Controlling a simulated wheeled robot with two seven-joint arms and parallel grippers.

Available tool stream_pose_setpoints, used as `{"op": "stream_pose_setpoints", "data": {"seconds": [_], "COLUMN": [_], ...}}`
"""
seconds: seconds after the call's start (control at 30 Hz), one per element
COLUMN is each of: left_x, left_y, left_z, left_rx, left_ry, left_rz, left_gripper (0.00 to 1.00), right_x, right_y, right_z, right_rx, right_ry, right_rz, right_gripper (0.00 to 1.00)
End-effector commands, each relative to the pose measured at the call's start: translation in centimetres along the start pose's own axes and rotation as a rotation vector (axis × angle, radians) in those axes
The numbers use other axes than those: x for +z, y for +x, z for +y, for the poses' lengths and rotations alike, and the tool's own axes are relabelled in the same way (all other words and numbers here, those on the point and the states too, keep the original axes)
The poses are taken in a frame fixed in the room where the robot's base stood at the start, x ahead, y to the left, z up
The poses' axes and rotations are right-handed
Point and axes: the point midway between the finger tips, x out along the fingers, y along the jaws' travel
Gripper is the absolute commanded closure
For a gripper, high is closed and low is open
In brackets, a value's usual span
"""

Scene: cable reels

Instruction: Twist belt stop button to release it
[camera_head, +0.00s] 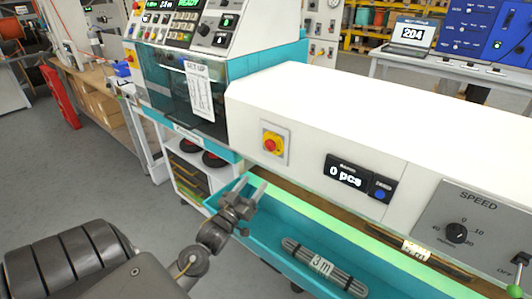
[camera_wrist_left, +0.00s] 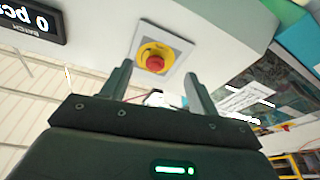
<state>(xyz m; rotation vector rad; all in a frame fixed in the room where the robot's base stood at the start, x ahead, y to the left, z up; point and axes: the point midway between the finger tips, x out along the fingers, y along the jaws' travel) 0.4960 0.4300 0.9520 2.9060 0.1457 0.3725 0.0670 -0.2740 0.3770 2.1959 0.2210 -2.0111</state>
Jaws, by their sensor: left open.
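The belt stop button (camera_head: 271,144) is a red knob on a yellow disc, set in a pale square plate on the front of the white machine housing. In the left wrist view the red button (camera_wrist_left: 155,63) shows beyond and between my fingertips. My left gripper (camera_head: 253,190) is open and empty, below and slightly left of the button in the head view and apart from it. Its two fingers (camera_wrist_left: 158,78) stand spread in the left wrist view. My right gripper is not in view.
Right of the button are a "0 pcs" batch display (camera_head: 347,172) and a speed dial (camera_head: 457,233). A teal tray (camera_head: 262,229) below holds a bundle marked "3 m" (camera_head: 322,266). A control panel machine (camera_head: 190,75) stands at upper left. Grey floor is free at left.

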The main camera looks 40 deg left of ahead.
Motion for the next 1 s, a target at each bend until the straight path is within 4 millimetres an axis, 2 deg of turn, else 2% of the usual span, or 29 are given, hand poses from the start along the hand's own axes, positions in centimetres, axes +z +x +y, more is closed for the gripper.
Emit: {"op": "stream_pose_setpoints", "data": {"seconds": [0.03, 0.13, 0.33, 0.43, 0.8, 1.0], "left_x": [-1.1, -2.5, -3.1, -3.3, -4.3, -4.5], "left_y": [0.4, 0.8, 1.0, 1.8, 8.4, 10.8], "left_z": [-0.3, -0.6, -0.6, -0.5, -0.2, -0.1], "left_rx": [0.014, 0.037, 0.047, 0.046, 0.046, 0.046], "left_ry": [-0.006, -0.018, -0.022, -0.022, -0.021, -0.021], "left_rz": [0.049, 0.114, 0.138, 0.137, 0.137, 0.135], "left_gripper": [0.4, 0.4, 0.4, 0.4, 0.4, 0.4], "right_x": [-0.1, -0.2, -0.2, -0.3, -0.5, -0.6], "right_y": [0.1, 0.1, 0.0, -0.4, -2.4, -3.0], "right_z": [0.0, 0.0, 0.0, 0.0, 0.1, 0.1], "right_rx": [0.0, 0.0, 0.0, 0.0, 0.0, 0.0], "right_ry": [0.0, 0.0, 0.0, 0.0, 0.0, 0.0], "right_rz": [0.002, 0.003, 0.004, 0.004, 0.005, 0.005], "right_gripper": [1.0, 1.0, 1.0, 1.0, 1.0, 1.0]}}
